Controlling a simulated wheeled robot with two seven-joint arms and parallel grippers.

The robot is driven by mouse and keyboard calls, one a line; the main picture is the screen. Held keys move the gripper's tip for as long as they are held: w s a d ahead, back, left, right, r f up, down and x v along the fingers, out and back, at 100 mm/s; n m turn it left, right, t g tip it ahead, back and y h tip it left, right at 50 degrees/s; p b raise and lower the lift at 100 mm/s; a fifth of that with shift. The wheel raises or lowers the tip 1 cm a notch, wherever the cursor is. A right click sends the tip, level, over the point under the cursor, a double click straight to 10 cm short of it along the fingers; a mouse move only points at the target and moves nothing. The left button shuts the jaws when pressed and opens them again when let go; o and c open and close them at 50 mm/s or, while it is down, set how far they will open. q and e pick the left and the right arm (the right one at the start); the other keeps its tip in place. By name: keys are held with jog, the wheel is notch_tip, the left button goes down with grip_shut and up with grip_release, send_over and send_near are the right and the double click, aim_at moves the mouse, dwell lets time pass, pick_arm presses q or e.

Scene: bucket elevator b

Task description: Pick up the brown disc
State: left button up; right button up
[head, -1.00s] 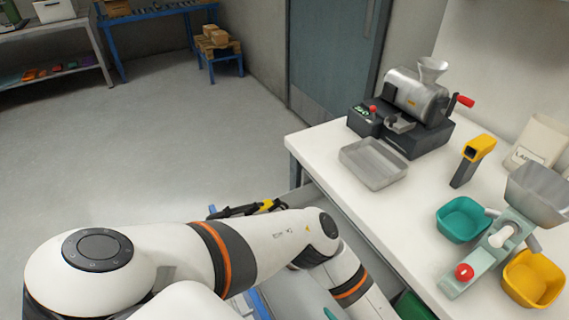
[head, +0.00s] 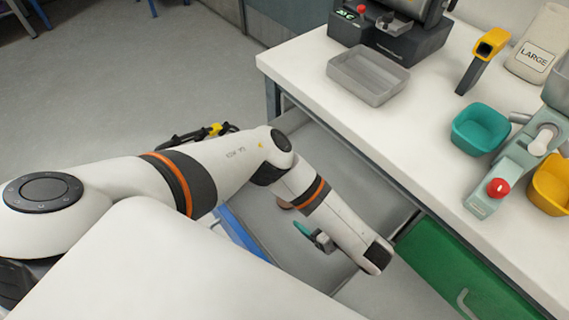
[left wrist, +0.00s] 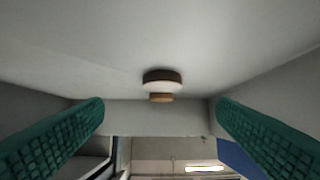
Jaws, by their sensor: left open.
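The brown disc (left wrist: 162,75) is in the upper middle of the left wrist view, a dark brown round piece with a paler face, and a smaller tan piece (left wrist: 161,97) shows against it. It lies on the pale grey floor of the open drawer. In the head view a small brown bit (head: 286,204) shows in the drawer, mostly hidden by my left arm. My left gripper (left wrist: 160,106) is open, its teal ridged pads on either side of the disc's line with nothing between them. One teal fingertip (head: 303,229) shows inside the drawer. My right gripper is not in view.
The grey open drawer (head: 395,178) sits under the white worktop (head: 430,150), its walls close around my left gripper. A green drawer front (head: 450,265) is beside it. A metal tray (head: 365,75), teal bin (head: 480,128) and yellow bin (head: 550,183) stand on top.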

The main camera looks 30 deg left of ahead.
pick_arm(q)
jog(key=b+x, duration=0.1)
jog(key=x, duration=0.4)
jog(key=shift+x, duration=2.65)
jog(key=shift+s+a+r, duration=0.1)
jog(key=shift+a+r, duration=0.05)
jog(key=shift+c, duration=0.5)
jog(key=c, duration=1)
